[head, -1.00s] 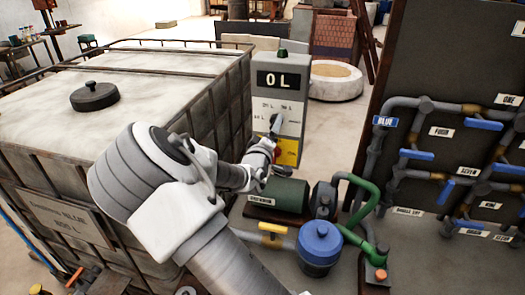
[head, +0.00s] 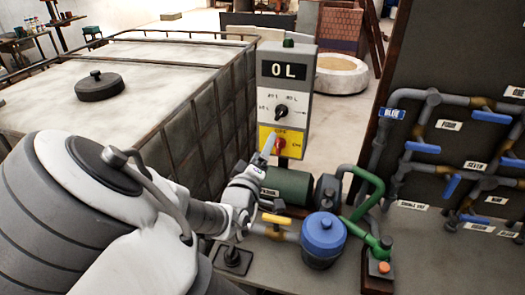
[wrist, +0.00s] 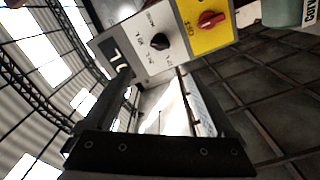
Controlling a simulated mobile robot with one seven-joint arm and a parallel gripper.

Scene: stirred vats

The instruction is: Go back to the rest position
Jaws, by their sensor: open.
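My gripper (head: 264,158) is in front of the lower part of the grey control box (head: 303,105) in the head view, seen small and partly behind my own arm. In the wrist view my gripper (wrist: 160,95) has its two dark fingers apart with nothing held between them. The box shows "0 L" on its display, a black knob (head: 281,112) and a red knob (head: 280,144) on a yellow panel. In the wrist view the box appears tilted beyond the fingers, with the black knob (wrist: 160,41) and red knob (wrist: 211,19) clear of them.
A large caged tank (head: 150,65) with a black lid stands at left. A green pump (head: 286,186), a blue-lidded pot (head: 323,238) and green pipes stand close below my gripper. A dark panel with pipes and blue-handled valves (head: 422,147) is at right.

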